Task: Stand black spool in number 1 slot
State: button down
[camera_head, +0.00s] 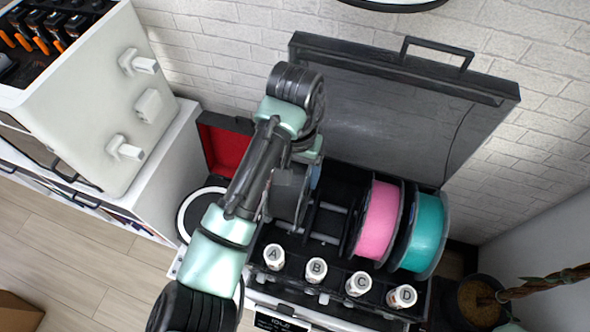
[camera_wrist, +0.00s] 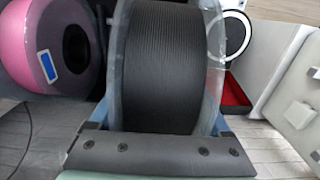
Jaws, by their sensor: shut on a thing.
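The black spool (camera_head: 288,192) has clear flanges and is upright over the left part of the open black case (camera_head: 325,255). It fills the middle of the wrist view (camera_wrist: 165,70). My gripper (camera_wrist: 163,125) is shut on it, with a blue finger at each side. My arm hides part of the spool in the head view, and I cannot tell whether it touches the case floor. White caps marked A (camera_head: 274,256), B (camera_head: 316,269), C (camera_head: 358,284) and D (camera_head: 402,296) line the front. I see no number 1 marking.
A pink spool (camera_head: 380,220) and a teal spool (camera_head: 426,235) stand upright in the case, right of the black one. The raised case lid (camera_head: 400,110) stands behind. A red-lined box (camera_head: 222,145) and a white-rimmed round thing (camera_head: 188,215) are at left. A plant pot (camera_head: 480,300) is at right.

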jog(key=shift+f+b, duration=1.5)
jog(key=shift+f, duration=1.85)
jog(key=shift+c, duration=0.2)
grip_release()
jog(key=shift+o, duration=0.2)
jog(key=shift+s+f, duration=0.1)
notch_tip(320, 180, up, 13)
jog(key=shift+r+p, duration=0.1)
jog(key=shift+p, duration=1.05)
